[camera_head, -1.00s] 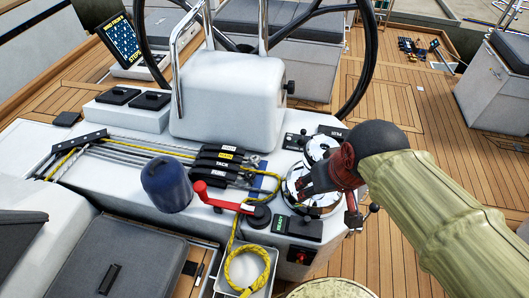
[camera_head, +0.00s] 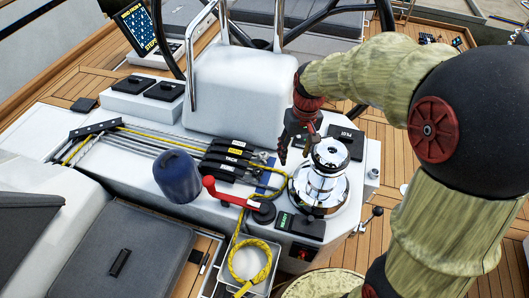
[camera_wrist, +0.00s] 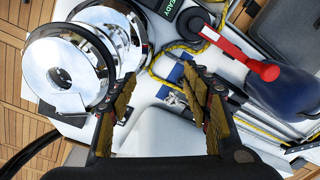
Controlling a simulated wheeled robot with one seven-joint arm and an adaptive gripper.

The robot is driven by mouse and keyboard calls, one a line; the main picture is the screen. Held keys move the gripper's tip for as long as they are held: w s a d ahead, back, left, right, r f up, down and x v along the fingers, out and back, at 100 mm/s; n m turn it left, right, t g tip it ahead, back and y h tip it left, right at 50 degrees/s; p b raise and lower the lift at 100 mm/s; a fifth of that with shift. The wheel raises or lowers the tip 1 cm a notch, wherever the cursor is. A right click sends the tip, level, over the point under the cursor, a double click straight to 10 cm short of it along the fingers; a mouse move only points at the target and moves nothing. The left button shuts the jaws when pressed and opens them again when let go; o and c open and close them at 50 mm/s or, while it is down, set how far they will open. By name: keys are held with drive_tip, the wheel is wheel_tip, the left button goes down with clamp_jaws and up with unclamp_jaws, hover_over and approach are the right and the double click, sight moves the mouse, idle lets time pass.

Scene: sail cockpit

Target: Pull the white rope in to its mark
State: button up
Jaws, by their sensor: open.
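Several pale grey-white ropes (camera_head: 150,146) run beside a yellow one from the black guide at the left to the black rope clutches (camera_head: 228,158); I cannot tell which is the white rope, and no mark is discernible. The chrome winch (camera_head: 326,182) stands right of the clutches and shows large at the left of the wrist view (camera_wrist: 70,65). My gripper (camera_head: 294,156) is open and empty, pointing down behind and left of the winch.
A red handle (camera_head: 232,197) lies across the console near a blue drum (camera_head: 177,177). Yellow rope (camera_head: 262,243) coils in a front tray. The white pedestal box (camera_head: 232,88) with chrome rails stands behind my gripper. A READY panel (camera_head: 300,226) sits before the winch.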

drive_tip(key=w+a+f+n+g+p, duration=0.1)
drive_tip(key=w+a+f, duration=0.1)
drive_tip(key=w+f, duration=0.4)
drive_tip(key=w+a+f+n+p, duration=0.1)
drive_tip(key=w+a+f, duration=0.2)
drive_tip(key=w+f, duration=0.4)
drive_tip(key=n+y, duration=0.1)
drive_tip(key=n, duration=0.1)
hover_over(265, 154)
drive_tip(key=d, duration=0.1)
drive_tip(key=f, duration=0.3)
drive_tip(key=shift+w, duration=0.2)
drive_tip(key=shift+w+n, duration=0.3)
drive_tip(key=shift+n, duration=0.1)
drive_tip(key=shift+s+a+f+b, duration=0.15)
drive_tip(key=shift+a+f+b, duration=0.1)
drive_tip(key=shift+f, duration=1)
drive_tip(key=shift+s+a+f+b, duration=0.1)
drive_tip(key=shift+a+f+b, duration=0.15)
drive_tip(key=shift+f, duration=0.95)
drive_tip(key=shift+s+a+f+b, duration=0.2)
drive_tip(key=shift+f+b, duration=0.1)
drive_tip(key=shift+f, duration=0.95)
drive_tip(key=shift+c, duration=1)
clamp_jaws()
drive_tip(key=shift+d, duration=0.15)
